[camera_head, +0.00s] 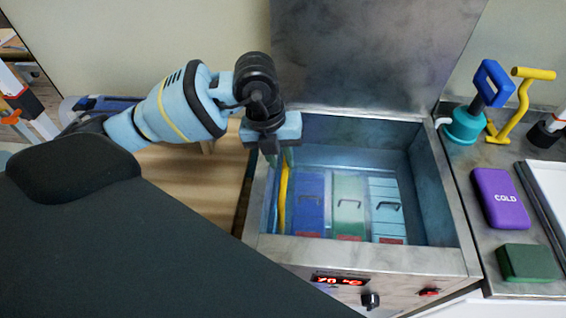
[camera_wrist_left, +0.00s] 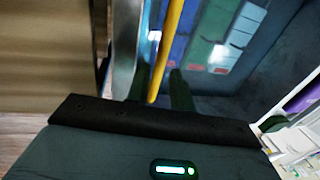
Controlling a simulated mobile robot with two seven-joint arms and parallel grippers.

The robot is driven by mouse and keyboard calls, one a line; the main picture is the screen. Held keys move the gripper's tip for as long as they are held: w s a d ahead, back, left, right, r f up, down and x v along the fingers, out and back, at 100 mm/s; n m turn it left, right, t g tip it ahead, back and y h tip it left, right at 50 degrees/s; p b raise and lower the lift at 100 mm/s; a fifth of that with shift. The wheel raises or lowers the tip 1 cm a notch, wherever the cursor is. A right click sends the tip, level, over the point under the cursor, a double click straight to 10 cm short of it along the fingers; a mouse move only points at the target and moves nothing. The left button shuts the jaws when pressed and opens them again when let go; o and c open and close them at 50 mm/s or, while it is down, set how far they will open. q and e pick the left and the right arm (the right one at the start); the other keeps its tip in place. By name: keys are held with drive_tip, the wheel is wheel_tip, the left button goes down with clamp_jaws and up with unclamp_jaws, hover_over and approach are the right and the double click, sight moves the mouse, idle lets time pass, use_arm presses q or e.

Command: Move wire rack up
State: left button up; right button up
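A yellow bar (camera_head: 283,203) runs along the left inside wall of the metal tank (camera_head: 455,258); it looks like the handle of the wire rack, whose wires I cannot make out. My left gripper (camera_head: 279,158) points down at the tank's left side, over the bar's far end. In the left wrist view, the bar (camera_wrist_left: 167,50) passes between the parted fingers (camera_wrist_left: 160,90), with a gap showing. My right gripper is not in view.
The raised lid (camera_head: 370,55) stands behind the tank. On the right counter are a purple cold pack (camera_head: 499,198), a green block (camera_head: 527,263), a teal weight-like object (camera_head: 464,127) and a yellow-handled tool (camera_head: 519,105). A wooden surface (camera_head: 200,185) lies left of the tank.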

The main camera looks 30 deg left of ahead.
use_arm(q)
drive_tip(key=shift+w+d+f, duration=0.1)
drive_tip(key=shift+d+f, duration=0.05)
drive_tip(key=shift+f, duration=0.5)
drive_tip(key=shift+w+d+f, duration=0.1)
drive_tip(key=shift+f, duration=0.5)
drive_tip(key=shift+c, duration=0.4)
clamp_jaws()
